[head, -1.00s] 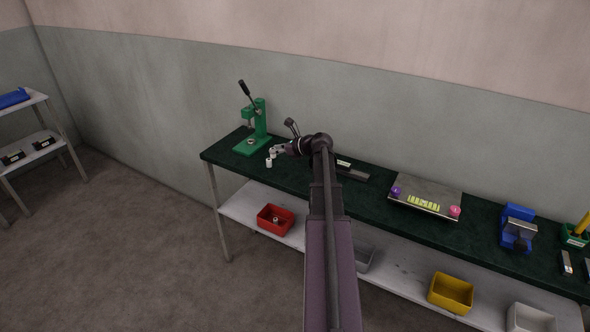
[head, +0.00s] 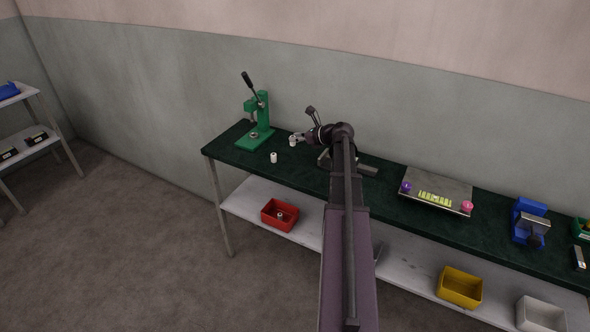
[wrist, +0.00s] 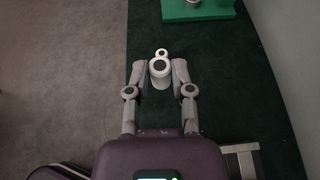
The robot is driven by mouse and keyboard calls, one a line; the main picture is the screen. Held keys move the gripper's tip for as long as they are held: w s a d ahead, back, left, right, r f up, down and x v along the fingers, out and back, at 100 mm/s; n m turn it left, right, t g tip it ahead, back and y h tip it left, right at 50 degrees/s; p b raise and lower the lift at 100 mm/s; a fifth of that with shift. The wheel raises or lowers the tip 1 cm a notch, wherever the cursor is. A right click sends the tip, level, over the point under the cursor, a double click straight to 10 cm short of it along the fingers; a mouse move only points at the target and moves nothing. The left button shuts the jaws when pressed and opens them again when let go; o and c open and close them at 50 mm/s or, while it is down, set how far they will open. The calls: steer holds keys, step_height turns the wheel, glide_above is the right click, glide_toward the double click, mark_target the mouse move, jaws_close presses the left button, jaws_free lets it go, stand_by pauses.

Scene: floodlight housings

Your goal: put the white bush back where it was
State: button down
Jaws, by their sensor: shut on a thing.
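My gripper (head: 302,137) is over the left part of the green bench top, to the right of the green press. It is shut on a white bush (head: 293,141), which also shows between the fingers in the wrist view (wrist: 160,72). A second white bush (head: 273,158) stands upright on the bench, in front of the press and apart from the held one. In the wrist view the second bush (wrist: 161,53) shows just beyond the held one, partly covered by it. I cannot tell how high the held bush is above the bench.
The green press (head: 257,122) stands at the bench's left end. A metal plate (head: 437,190) with yellow pieces and purple and pink knobs lies right of my arm, then a blue vise (head: 528,220). On the lower shelf are a red bin (head: 280,214) and a yellow bin (head: 460,287).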

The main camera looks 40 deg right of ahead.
steer(key=s+a+f+b, duration=0.3)
steer(key=s, duration=0.4)
steer(key=s+a+f+b, duration=0.3)
steer(key=s, duration=0.5)
steer(key=shift+s+m+h, duration=0.2)
steer(key=shift+m+h, duration=0.1)
steer(key=b, duration=0.1)
glide_above(299, 170)
steer(key=shift+f, duration=0.7)
steer(key=shift+s+f+b, duration=0.1)
steer(key=shift+b, duration=0.2)
steer(key=shift+f+b, duration=1.7)
steer(key=shift+f, duration=0.15)
steer(key=c, duration=0.5)
jaws_free()
